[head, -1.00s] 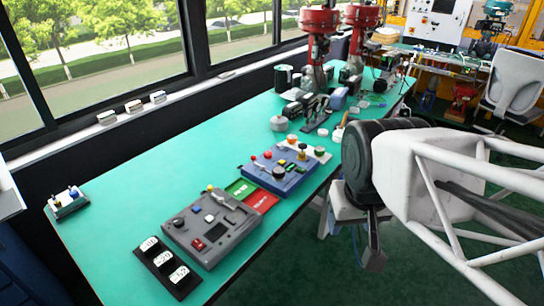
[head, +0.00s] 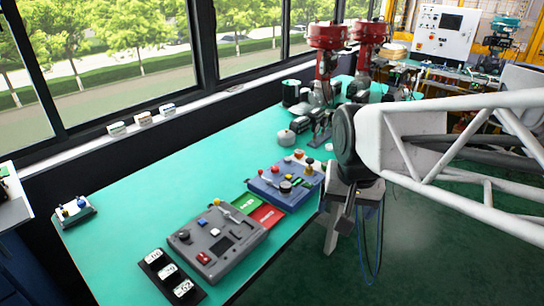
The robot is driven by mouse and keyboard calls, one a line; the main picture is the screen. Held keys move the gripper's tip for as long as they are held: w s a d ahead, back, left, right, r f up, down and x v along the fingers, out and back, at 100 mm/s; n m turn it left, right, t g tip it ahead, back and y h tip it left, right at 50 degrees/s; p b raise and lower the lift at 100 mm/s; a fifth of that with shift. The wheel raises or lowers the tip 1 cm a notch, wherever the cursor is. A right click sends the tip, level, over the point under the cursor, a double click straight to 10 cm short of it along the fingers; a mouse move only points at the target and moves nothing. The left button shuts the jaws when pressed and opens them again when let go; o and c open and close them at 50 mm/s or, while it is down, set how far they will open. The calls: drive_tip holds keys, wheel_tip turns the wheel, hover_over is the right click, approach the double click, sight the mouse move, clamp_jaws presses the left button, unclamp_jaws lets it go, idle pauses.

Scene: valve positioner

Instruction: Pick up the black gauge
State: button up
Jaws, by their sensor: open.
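No black gauge can be told for certain. A dark round cylinder (head: 290,93) stands at the far end of the green bench, near the red-topped valves, and is small in the view. My gripper (head: 334,238) hangs low at the right of the bench's front edge, below the dark wrist joint, holding nothing that I can see. It is apart from everything on the bench, and its fingertips are hard to make out.
A grey control box (head: 215,246) and a black tray with white tags (head: 187,298) lie at the near end of the green bench (head: 130,205). Red valves (head: 325,38) stand at the back. The bench's left middle is clear.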

drive_tip(key=w+f+m, duration=0.1)
drive_tip(key=w+m, duration=0.3)
drive_tip(key=w, duration=0.7)
drive_tip(key=m+g, duration=0.2)
drive_tip(key=m, duration=1.1)
hover_over(286, 184)
drive_tip(key=f, duration=2)
drive_tip(key=shift+s+d+f, duration=0.25)
drive_tip(key=shift+s, duration=0.1)
drive_tip(key=shift+w+f, duration=0.25)
drive_tip(key=shift+f, duration=0.1)
drive_tip(key=shift+f, duration=1.3)
drive_tip(key=shift+a, duration=0.1)
drive_tip(key=shift+a+f, duration=0.2)
drive_tip(key=shift+f, duration=2.35)
